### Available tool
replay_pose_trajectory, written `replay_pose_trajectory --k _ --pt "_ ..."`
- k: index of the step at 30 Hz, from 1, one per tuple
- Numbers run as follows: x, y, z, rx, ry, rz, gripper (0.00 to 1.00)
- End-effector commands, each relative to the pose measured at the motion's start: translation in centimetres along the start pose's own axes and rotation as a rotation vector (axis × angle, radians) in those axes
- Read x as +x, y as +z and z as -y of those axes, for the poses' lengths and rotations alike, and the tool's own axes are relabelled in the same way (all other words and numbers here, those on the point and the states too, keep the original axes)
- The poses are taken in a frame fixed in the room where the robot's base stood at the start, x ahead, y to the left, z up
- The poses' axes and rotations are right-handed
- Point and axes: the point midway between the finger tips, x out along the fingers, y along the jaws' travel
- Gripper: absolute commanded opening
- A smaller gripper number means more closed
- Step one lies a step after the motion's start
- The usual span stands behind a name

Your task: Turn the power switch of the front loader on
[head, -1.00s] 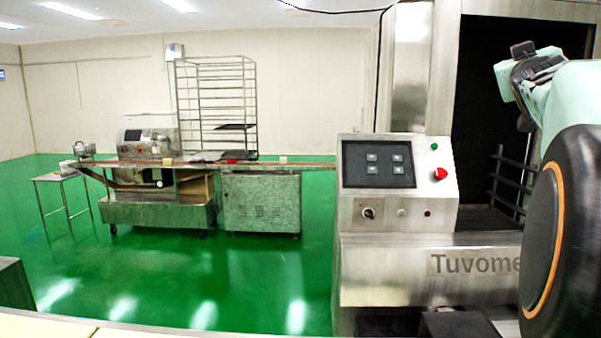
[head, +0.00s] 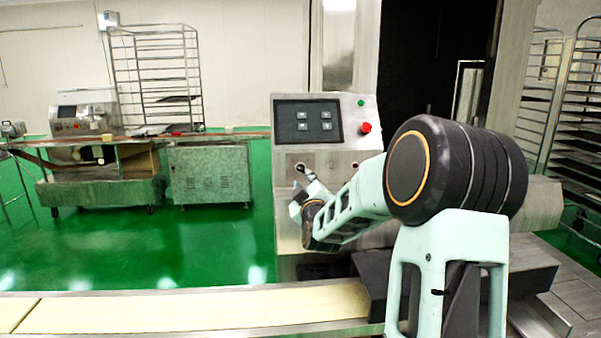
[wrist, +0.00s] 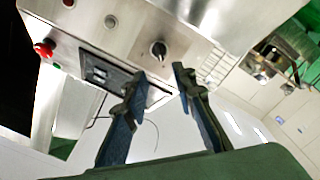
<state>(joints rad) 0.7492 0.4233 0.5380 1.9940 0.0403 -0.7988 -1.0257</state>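The steel control panel (head: 352,106) of the machine faces me in the head view. Its black rotary knob (head: 299,168) sits on the lower strip, under the dark screen (head: 308,122). In the wrist view the knob (wrist: 158,50) shows just beyond and between my fingertips, apart from them. My gripper (wrist: 160,75) is open and empty, with its two fingers spread towards the panel. In the head view my gripper (head: 305,190) is just below the knob. A red button (head: 366,127) and a small green button (head: 361,103) are on the panel's right.
A pale conveyor belt (head: 200,308) runs across the front. The green floor (head: 190,240) is clear to the left of the panel. Another machine (head: 100,180) and a rack (head: 158,75) stand at the back left. More racks (head: 585,110) stand at the right.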

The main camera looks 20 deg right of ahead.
Motion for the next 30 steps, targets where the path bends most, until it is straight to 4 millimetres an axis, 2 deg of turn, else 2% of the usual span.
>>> replay_pose_trajectory --k 5,18,24,30 --pt "1.9 0.0 0.0 0.003 0.000 0.000 0.25" --pt "8.5 -0.1 -0.1 0.003 0.001 0.000 0.25" --pt "10.1 -0.1 0.0 0.002 0.000 0.000 0.25" --pt "10.6 -0.1 0.0 0.001 0.000 0.000 0.25"
